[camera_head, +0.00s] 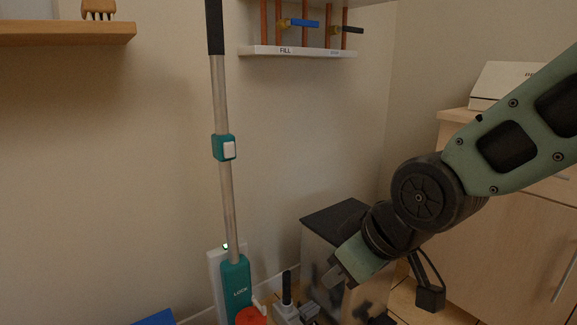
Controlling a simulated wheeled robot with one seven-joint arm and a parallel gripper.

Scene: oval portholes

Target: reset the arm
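My arm (430,195) reaches in from the right edge, its green and black links bent down toward the lower middle. My gripper (338,277) is at its lower end, in front of a grey box-like bin with a dark lid (336,217). The fingers are small and dim against the bin, so I cannot tell whether they are apart or whether anything is between them.
A teal and grey stick vacuum (228,185) stands against the wall left of my gripper. A small shelf marked FILL (300,51) with pipes and valve handles is above. A wooden cabinet (515,225) stands behind my arm. A wooden shelf (65,32) is upper left.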

